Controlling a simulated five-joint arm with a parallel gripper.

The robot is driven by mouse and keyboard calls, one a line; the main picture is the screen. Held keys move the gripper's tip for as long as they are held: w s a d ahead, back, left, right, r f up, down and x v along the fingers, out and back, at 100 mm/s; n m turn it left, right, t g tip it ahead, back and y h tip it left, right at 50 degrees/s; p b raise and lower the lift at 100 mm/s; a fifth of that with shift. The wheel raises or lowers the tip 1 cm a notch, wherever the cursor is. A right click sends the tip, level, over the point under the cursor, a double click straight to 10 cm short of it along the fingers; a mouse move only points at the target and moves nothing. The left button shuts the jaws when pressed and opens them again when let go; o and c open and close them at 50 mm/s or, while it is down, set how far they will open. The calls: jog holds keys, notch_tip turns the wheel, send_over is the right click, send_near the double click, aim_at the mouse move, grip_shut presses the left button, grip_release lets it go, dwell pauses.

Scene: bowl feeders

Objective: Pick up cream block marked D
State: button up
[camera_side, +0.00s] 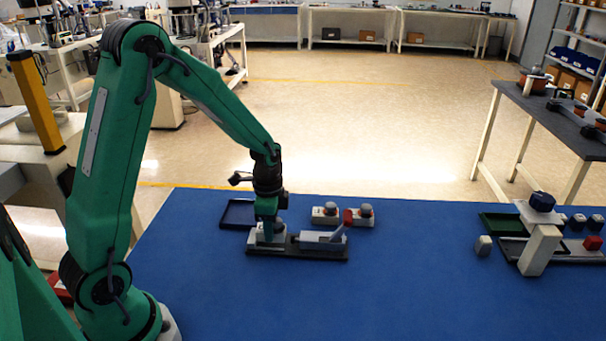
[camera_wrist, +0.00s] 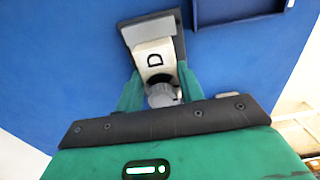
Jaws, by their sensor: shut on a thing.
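The cream block marked D (camera_wrist: 152,57) shows in the wrist view with its black letter facing the camera and a grey round knob (camera_wrist: 162,96) at its near end. My gripper (camera_wrist: 160,92) has its green fingers on either side of the block's near end and is shut on it. In the side view my gripper (camera_side: 267,232) points down at the left end of a dark grey base plate (camera_side: 295,253). The block is mostly hidden there by the fingers. I cannot tell whether it is clear of the plate.
At right are a green tray (camera_side: 497,222), a pale post (camera_side: 540,250) and a small pale block (camera_side: 483,246). The front mat is clear.

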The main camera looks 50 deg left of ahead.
notch_tip(320, 180, up, 2)
jog(key=shift+r, duration=0.2)
jog(key=s+d+r, duration=0.4)
jog(key=d+r, duration=0.3)
jog(key=d, duration=0.4)
jog(key=shift+a, duration=0.1)
